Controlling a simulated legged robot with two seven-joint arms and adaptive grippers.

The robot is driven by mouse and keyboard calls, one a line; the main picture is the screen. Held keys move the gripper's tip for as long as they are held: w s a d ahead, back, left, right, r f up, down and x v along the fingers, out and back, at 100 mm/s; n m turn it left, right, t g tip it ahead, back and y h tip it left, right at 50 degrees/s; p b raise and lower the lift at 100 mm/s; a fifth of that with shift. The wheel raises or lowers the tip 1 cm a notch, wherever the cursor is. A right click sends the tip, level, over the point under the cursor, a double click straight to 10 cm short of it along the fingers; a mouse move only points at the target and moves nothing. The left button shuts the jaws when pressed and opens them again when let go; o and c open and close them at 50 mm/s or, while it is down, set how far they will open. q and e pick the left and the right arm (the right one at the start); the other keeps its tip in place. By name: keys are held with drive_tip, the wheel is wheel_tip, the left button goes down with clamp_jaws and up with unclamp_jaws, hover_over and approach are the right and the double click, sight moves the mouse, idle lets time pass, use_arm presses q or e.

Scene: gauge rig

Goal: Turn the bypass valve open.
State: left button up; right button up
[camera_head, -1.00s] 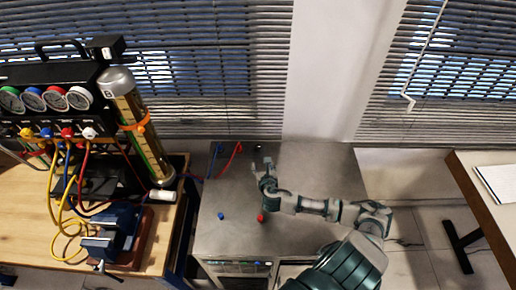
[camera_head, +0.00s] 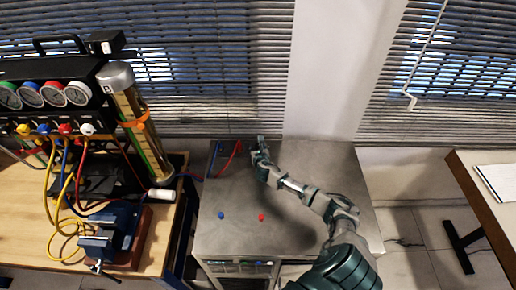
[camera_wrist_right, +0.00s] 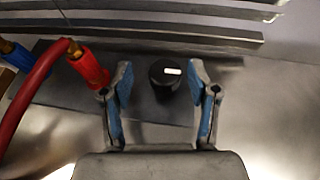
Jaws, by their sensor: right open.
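A round black knob (camera_wrist_right: 166,75) with a short white mark, apparently the bypass valve, shows in the right wrist view on a dark strip at the back of the steel top. Its white mark lies about crosswise in that view. My right gripper (camera_wrist_right: 161,84) is open, with one blue-padded finger on each side of the knob and a gap showing at both sides. In the head view my right gripper (camera_head: 260,150) is at the back edge of the steel top (camera_head: 285,235), and it hides the knob there. My left gripper is not in view.
A red hose fitting (camera_wrist_right: 88,68) stands close beside the left finger. Small blue (camera_head: 221,215) and red (camera_head: 262,217) knobs sit near the front of the steel top. The gauge panel (camera_head: 50,92) and vise (camera_head: 110,235) are on the left bench. Blinds rise behind.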

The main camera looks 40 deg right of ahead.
drive_tip(key=shift+r, duration=0.1)
drive_tip(key=shift+c, duration=0.2)
drive_tip(key=shift+s, duration=0.1)
drive_tip(key=c, duration=0.4)
drive_tip(key=shift+d, duration=0.3)
clamp_jaws()
drive_tip(key=shift+s+d, duration=0.1)
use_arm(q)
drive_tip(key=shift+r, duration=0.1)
